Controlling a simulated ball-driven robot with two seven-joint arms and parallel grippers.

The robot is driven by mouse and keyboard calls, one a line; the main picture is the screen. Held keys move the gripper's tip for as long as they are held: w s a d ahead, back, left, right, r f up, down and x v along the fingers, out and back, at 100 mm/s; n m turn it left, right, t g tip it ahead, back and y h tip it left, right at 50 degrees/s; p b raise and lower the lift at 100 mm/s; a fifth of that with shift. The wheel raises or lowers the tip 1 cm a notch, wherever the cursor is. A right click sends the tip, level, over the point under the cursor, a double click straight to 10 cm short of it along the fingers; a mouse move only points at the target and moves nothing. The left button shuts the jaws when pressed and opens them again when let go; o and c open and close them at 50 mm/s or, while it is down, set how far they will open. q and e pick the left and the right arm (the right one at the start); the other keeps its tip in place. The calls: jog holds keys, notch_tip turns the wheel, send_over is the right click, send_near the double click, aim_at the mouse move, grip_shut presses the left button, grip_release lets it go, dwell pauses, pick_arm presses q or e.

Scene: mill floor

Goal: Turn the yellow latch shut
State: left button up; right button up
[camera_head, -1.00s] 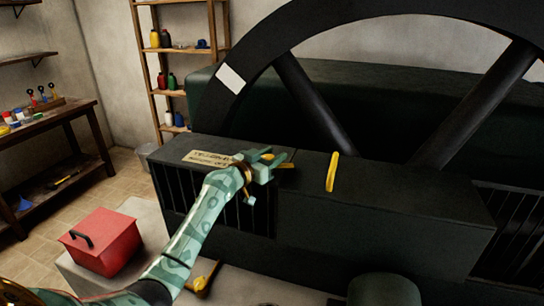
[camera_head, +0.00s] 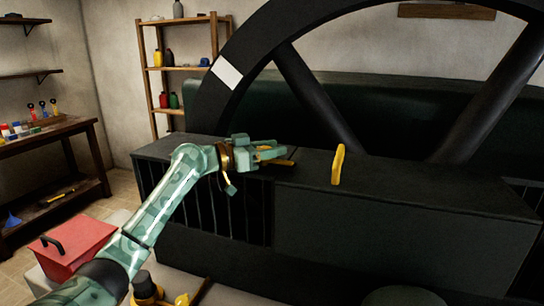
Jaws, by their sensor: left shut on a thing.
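My left gripper (camera_head: 272,151) is on top of the dark green casing (camera_head: 400,205), near its left end. Its fingers are shut on a yellow piece (camera_head: 268,147) that looks like the yellow latch; the fingers hide most of it. A brownish strip shows just beside the fingers. A second yellow piece (camera_head: 338,165), a narrow upright bar, stands on the casing to the right, apart from the gripper. I cannot tell how far the latch is turned. My right gripper is not in view.
A large dark wheel (camera_head: 227,100) with a white mark rises behind the casing. A red box (camera_head: 75,250) with a black handle sits at the lower left. A wooden rack (camera_head: 150,95) and a workbench (camera_head: 45,140) stand beyond. The casing top to the right is clear.

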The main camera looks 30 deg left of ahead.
pick_arm(q)
jog(key=o, duration=1)
jog(key=shift+s+a, duration=0.1)
jog(key=v, duration=1.6)
